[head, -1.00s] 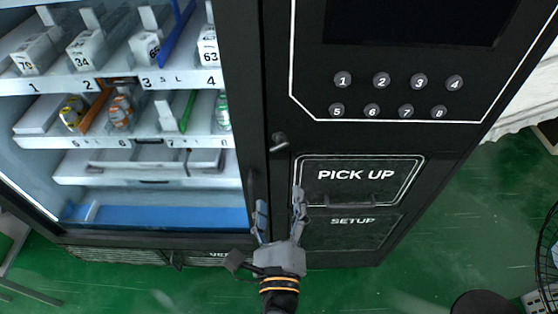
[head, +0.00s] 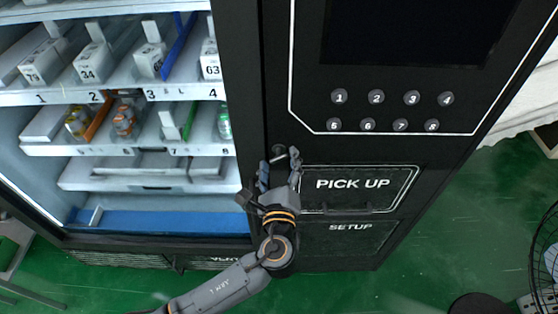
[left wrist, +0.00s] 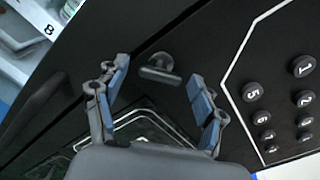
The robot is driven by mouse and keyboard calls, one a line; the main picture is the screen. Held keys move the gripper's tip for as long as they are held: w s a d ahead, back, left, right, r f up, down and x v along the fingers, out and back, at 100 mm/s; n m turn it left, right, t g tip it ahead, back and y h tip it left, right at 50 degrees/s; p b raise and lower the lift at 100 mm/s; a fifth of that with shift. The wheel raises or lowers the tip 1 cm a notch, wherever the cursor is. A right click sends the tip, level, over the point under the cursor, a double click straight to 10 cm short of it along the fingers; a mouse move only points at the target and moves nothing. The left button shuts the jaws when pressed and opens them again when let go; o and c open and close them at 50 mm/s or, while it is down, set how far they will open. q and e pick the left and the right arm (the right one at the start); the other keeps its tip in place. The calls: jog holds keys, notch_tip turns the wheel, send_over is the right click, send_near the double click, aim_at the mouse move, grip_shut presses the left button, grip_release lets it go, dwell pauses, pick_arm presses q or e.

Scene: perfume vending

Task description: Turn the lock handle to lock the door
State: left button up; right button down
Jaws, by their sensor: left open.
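The lock handle (left wrist: 158,70) is a small dark T-shaped knob on the black front of the vending machine. In the head view the handle (head: 278,150) shows just above my gripper's fingertips. My left gripper (head: 279,160) is open, with one finger on either side of the handle's line. In the left wrist view the gripper (left wrist: 157,80) has its blue-padded fingers spread, and the handle lies between and slightly beyond their tips, apart from both. The glass door (head: 250,100) with its black frame appears shut beside the handle. My right gripper is not in view.
The PICK UP flap (head: 357,184) and SETUP panel (head: 350,236) are right of the gripper. Numbered buttons (head: 390,111) sit above them. A dark door pull (left wrist: 35,105) is left of the fingers.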

pick_arm(q)
jog(key=c, duration=1.2)
jog(key=shift+o, duration=0.2)
jog(key=n+b, duration=0.7)
jog(key=n, duration=0.2)
jog(key=shift+f, duration=0.1)
jog(key=shift+n+b, duration=0.5)
jog(key=shift+n, duration=0.4)
